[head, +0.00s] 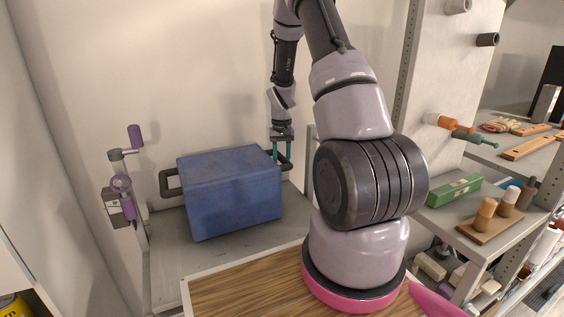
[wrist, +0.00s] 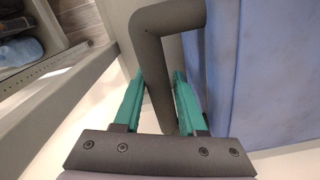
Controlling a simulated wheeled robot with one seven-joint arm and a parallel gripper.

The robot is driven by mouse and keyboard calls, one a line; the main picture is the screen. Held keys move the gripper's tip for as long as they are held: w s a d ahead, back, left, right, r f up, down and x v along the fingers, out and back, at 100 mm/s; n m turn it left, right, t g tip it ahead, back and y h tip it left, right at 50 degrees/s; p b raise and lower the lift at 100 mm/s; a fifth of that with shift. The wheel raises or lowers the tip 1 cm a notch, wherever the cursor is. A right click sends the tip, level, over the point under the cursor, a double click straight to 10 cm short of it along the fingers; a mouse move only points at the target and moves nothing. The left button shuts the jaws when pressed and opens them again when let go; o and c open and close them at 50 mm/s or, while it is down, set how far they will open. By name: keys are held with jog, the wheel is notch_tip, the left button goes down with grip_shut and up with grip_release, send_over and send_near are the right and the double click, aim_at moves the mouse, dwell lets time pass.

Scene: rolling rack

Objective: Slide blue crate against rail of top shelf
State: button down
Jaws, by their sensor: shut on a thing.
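The blue crate (head: 230,192) stands on the grey top shelf (head: 175,262), with a dark handle on its left and right sides. My gripper (head: 281,152) is at the crate's right side, pointing down, and is shut on the right handle. In the wrist view, the dark handle (wrist: 158,75) runs between the green fingers of my gripper (wrist: 157,95). The crate's blue wall (wrist: 275,75) fills the right of that view. A grey metal bar (wrist: 65,95) crosses the left of it; I cannot tell whether this is the shelf's rail.
A wood-topped surface (head: 240,290) lies in front of the shelf. At the right, a rack holds a green box (head: 454,190) and wooden pieces. Some bare shelf shows in front of the crate.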

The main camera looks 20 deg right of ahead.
dwell(0.3)
jog(key=shift+c, duration=1.9)
grip_release()
jog(key=shift+s+f, duration=0.1)
jog(key=shift+s, duration=0.05)
notch_tip(320, 180, up, 11)
jog(key=shift+r, duration=0.1)
jog(key=s+a+r+t, duration=0.2)
jog(key=s+a+r, duration=0.25)
jog(key=r, duration=0.35)
jog(key=s+a+r+t+y, duration=0.1)
jog(key=s+a+r, duration=0.2)
jog(key=s+r, duration=0.35)
jog(key=s+a+r+t, duration=0.25)
jog(key=s+r, duration=0.25)
jog(key=r, duration=0.3)
jog(key=s+a+r+t+y, duration=0.1)
jog(key=s+a, duration=0.3)
jog(key=s, duration=0.6)
jog(key=shift+r+m+t, duration=0.3)
jog(key=shift+r+t, duration=0.05)
jog(key=shift+r, duration=0.5)
